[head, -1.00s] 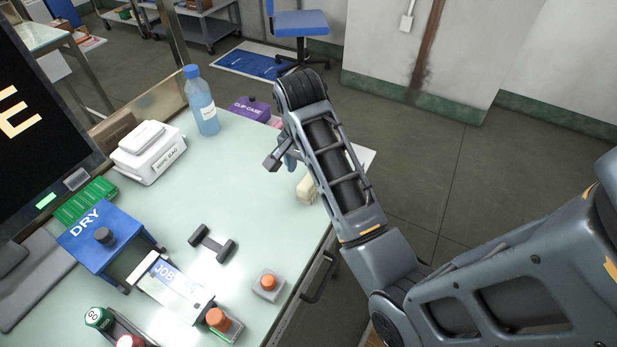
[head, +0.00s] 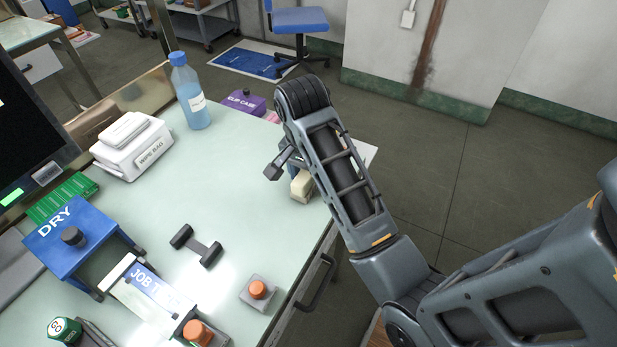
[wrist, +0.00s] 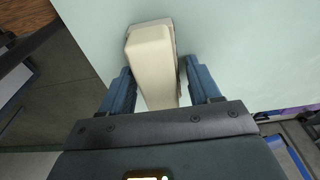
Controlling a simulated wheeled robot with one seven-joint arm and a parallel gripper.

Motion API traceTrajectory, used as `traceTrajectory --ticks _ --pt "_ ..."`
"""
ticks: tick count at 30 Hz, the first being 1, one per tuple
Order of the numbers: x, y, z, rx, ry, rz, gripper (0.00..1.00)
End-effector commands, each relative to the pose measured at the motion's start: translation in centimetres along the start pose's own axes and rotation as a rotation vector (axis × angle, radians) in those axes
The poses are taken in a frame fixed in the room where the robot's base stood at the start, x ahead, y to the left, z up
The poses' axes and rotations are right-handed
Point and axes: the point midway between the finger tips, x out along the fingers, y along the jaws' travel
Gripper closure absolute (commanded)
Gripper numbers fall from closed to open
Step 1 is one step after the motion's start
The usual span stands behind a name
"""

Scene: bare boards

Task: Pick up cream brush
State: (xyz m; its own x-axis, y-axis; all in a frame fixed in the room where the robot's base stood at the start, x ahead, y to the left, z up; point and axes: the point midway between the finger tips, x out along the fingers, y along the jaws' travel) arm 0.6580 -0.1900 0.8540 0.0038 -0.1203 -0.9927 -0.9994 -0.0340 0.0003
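The cream brush (head: 301,186) is a cream block near the right edge of the table, partly hidden by my arm in the head view. In the wrist view the cream brush (wrist: 152,62) lies lengthwise between the two blue fingers of my gripper (wrist: 158,84). The fingers are spread, with a gap showing on the brush's right side and a narrower one on its left. In the head view my gripper (head: 284,172) is mostly hidden behind my arm, just beside the brush.
A blue bottle (head: 190,92), a white wipe box (head: 132,146) and a purple clip case (head: 243,102) stand toward the back. The table middle is clear.

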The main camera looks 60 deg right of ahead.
Motion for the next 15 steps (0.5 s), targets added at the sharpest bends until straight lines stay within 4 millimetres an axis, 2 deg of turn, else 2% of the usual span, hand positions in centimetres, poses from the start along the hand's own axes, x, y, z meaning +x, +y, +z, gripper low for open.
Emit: traceTrajectory --ticks 2,15 --pt "0.0 -0.01 0.0 0.0 0.0 0.0 0.46" --pt "0.01 -0.01 0.0 0.0 0.0 0.0 0.88"
